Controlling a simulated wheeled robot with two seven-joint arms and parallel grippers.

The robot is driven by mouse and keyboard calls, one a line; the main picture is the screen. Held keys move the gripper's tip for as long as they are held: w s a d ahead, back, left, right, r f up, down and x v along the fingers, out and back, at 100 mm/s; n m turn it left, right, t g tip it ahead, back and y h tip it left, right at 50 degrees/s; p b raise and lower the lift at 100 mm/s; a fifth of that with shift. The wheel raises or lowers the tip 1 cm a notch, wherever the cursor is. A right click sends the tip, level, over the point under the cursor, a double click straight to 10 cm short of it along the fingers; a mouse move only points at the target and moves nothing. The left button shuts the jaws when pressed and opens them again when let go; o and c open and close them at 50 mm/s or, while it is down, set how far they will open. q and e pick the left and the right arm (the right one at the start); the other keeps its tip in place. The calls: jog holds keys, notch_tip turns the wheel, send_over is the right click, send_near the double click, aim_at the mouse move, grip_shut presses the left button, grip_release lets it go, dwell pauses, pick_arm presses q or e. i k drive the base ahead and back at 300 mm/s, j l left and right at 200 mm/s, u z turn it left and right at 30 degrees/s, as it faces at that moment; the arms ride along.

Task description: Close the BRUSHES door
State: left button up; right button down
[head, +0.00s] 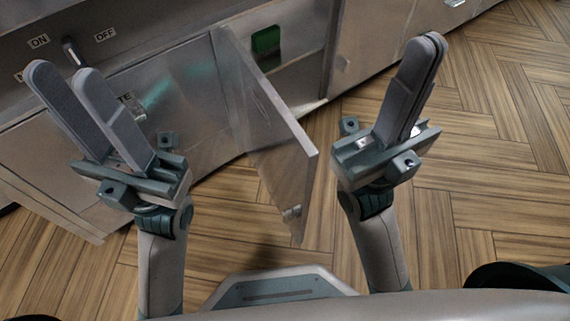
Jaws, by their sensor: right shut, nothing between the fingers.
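A grey metal cabinet door (268,125) stands open, swung out from the front of the range toward me. Its hinge side appears to be at the left of the open compartment (300,72), and its free edge points toward me between my two arms. A small handle or latch (291,212) shows low near the free edge. I see no BRUSHES lettering on it. My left gripper (60,70) is open and empty, left of the door, with its two fingers apart. My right gripper (430,42) is shut and empty, right of the door and apart from it.
A green object (266,40) is inside the compartment. An ON/OFF switch (73,52) is on the range panel at upper left. The wood floor (490,150) to the right is clear.

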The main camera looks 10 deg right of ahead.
aim_at(286, 159)
jog(key=k+j, duration=0.2)
jog(key=k, duration=0.2)
jog(key=k+j+z, duration=0.15)
jog(key=k, duration=0.3)
jog(key=k+j, duration=0.15)
jog(key=k, duration=0.25)
jog(key=j+z, duration=0.05)
